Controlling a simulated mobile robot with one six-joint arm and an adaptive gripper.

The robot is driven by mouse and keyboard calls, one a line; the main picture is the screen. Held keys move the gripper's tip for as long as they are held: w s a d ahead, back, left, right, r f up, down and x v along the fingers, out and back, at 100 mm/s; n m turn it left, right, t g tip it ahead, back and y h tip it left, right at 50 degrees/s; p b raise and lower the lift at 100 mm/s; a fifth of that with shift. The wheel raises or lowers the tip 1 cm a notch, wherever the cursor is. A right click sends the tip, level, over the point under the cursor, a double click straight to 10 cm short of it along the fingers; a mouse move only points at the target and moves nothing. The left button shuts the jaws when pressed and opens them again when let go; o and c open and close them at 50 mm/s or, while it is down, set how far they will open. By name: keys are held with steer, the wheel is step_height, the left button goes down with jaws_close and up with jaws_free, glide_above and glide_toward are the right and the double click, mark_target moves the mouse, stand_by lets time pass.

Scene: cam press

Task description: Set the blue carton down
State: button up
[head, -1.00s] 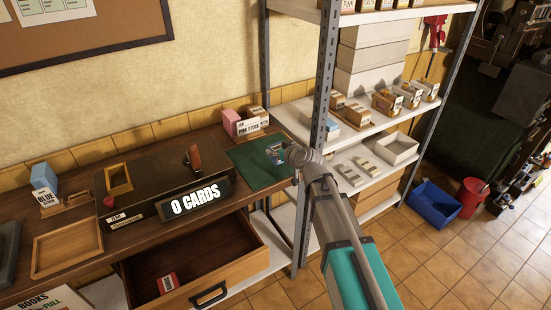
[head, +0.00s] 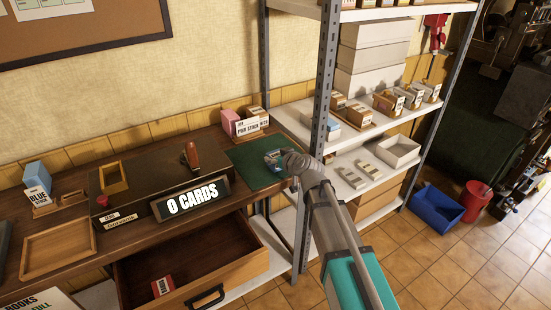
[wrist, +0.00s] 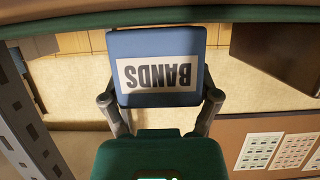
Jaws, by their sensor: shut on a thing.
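The blue carton (wrist: 157,67) with a white BANDS label fills the middle of the wrist view, its lettering upside down there. My gripper (wrist: 160,102) is shut on it, one finger at each side. In the head view my gripper (head: 279,160) is over the green mat (head: 249,170) at the right end of the wooden desk. Only a little of the carton (head: 271,157) shows there, the rest hidden by my gripper. The carton's base is close to the mat; I cannot tell whether they touch.
A metal shelf post (head: 320,130) stands close to the right of my gripper.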

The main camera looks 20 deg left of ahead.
steer(key=shift+f, duration=0.15)
steer(key=o, duration=1)
steer(key=shift+r, duration=0.2)
steer(key=p+v, duration=0.4)
steer(key=v, duration=0.8)
steer(key=shift+p, duration=0.3)
steer(key=shift+d, duration=0.1)
